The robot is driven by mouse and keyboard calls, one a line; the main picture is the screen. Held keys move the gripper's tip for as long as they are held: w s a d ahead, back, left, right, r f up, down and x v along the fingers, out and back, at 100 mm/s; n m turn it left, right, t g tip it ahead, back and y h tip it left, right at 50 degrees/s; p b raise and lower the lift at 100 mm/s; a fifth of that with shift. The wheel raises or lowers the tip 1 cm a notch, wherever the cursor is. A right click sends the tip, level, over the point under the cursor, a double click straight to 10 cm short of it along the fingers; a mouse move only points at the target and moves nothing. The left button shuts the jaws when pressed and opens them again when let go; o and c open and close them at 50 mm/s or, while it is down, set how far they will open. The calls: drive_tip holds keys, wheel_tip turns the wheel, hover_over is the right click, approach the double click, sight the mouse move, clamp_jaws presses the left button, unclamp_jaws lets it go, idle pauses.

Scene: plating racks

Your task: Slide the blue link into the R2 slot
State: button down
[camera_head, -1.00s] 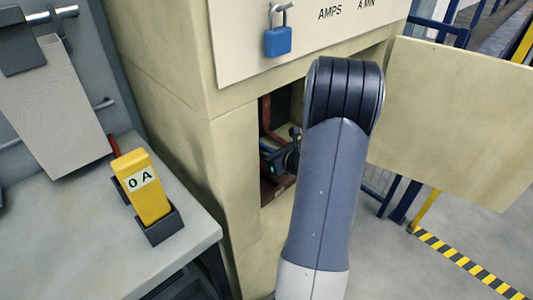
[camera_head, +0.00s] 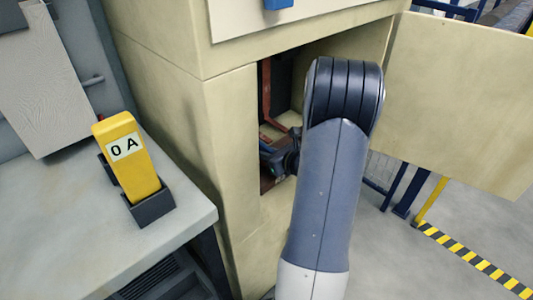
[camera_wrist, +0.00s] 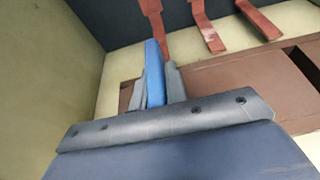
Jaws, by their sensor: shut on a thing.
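My gripper (camera_wrist: 156,92) is shut on the blue link (camera_wrist: 154,68) in the wrist view. The link stands up between the two grey fingers and its far end points at the back of the cabinet. The link's tip is close beside a red-brown bar (camera_wrist: 155,22); I cannot tell if they touch. No R2 label is readable, so I cannot tell which slot is R2.
More red-brown bars (camera_wrist: 207,30) stand to the right, above a brown panel (camera_wrist: 228,75). The cabinet door (camera_head: 465,110) is open at the right. A yellow handset marked "0 A" (camera_head: 130,160) stands in a holder on the grey bench (camera_head: 65,235) at the left.

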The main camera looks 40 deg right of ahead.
drive_tip(key=shift+f, duration=0.15)
drive_tip(key=c, duration=1.3)
unclamp_jaws()
drive_tip(key=shift+c, duration=0.2)
drive_tip(key=p+v, duration=0.1)
drive_tip(key=v, duration=0.9)
drive_tip(key=shift+s+p, duration=0.3)
drive_tip(key=shift+s, duration=0.05)
drive_tip(key=shift+w, duration=0.1)
drive_tip(key=b+x, duration=0.2)
drive_tip(key=x, duration=0.9)
drive_tip(key=shift+r+p, duration=0.7)
drive_tip(key=shift+p, duration=0.1)
drive_tip(key=shift+s+r+p, duration=0.2)
drive_tip(key=shift+r+p, duration=0.35)
drive_tip(key=shift+r, duration=0.05)
